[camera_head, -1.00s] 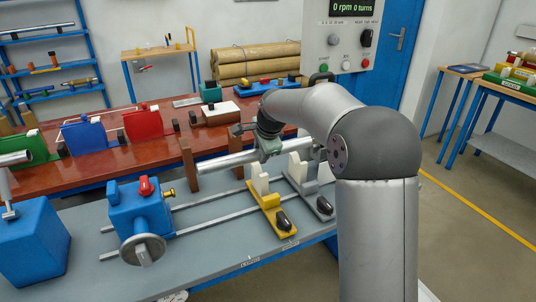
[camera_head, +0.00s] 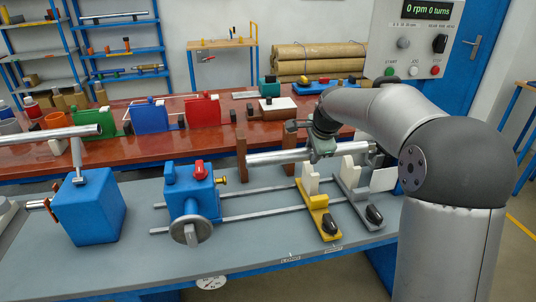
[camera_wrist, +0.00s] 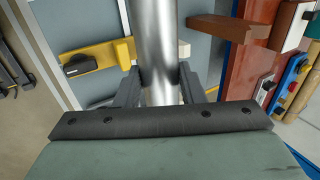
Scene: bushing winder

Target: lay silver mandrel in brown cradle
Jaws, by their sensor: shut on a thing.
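The silver mandrel (camera_head: 272,157) lies roughly level in my gripper (camera_head: 321,156), above the grey bench. In the wrist view the mandrel (camera_wrist: 158,45) runs between my two fingers (camera_wrist: 158,90), one on each side. In the head view its left end is close beside a brown upright (camera_head: 241,154), which seems to be part of the brown cradle. A brown arm also shows at the upper right of the wrist view (camera_wrist: 235,28), apart from the mandrel. I cannot tell whether the mandrel touches the brown part. My gripper hides part of the mandrel.
A yellow support (camera_head: 319,212) and a grey support (camera_head: 358,196), with pale blocks, stand below the mandrel. A blue unit with a handwheel (camera_head: 190,200) and a blue box (camera_head: 93,207) stand left. The red table (camera_head: 125,143) behind carries green, blue and red holders.

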